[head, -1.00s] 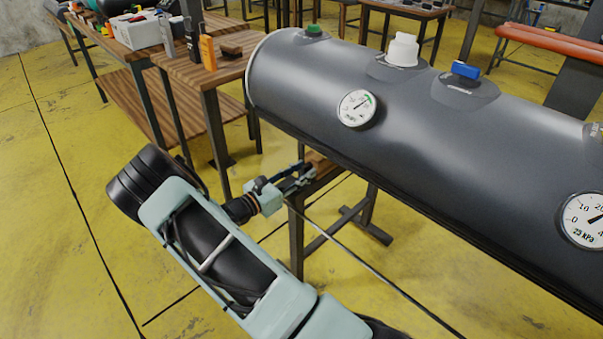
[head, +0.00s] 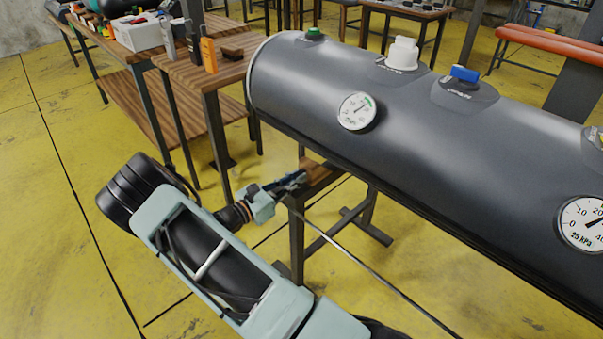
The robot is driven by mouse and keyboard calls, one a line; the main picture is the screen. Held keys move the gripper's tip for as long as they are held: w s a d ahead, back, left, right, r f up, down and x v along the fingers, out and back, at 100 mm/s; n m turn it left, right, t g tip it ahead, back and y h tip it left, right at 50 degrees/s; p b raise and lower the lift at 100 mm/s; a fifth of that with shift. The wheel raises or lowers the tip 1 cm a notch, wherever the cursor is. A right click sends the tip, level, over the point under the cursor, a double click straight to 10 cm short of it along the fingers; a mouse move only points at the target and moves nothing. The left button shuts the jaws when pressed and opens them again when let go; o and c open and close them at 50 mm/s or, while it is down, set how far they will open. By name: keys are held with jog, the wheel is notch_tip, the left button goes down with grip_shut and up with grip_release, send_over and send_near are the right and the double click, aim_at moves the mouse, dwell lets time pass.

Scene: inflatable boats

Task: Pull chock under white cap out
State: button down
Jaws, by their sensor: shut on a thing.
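The white cap (head: 403,53) stands on top of the long dark grey inflatable tube (head: 430,125), between a green cap (head: 314,33) and a blue cap (head: 465,74). A brown wooden chock (head: 316,171) shows at the tube's lower edge, on the end of a dark stand (head: 296,235). Part of the chock is hidden by the tube. My gripper (head: 298,181) reaches in from the left and is shut on the chock's near end.
A pressure gauge (head: 357,111) sits on the tube's side, and a second gauge (head: 585,222) is at the right edge. Yellow floor at left is clear.

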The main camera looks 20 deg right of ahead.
jog(key=shift+v, duration=1.05)
jog(key=shift+s+a+f, duration=0.1)
jog(key=shift+s+a, duration=0.05)
jog(key=shift+a, duration=0.15)
jog(key=c, duration=2)
grip_release()
jog(key=shift+o, duration=0.2)
jog(key=v, duration=1.2)
jog(key=shift+a, duration=0.1)
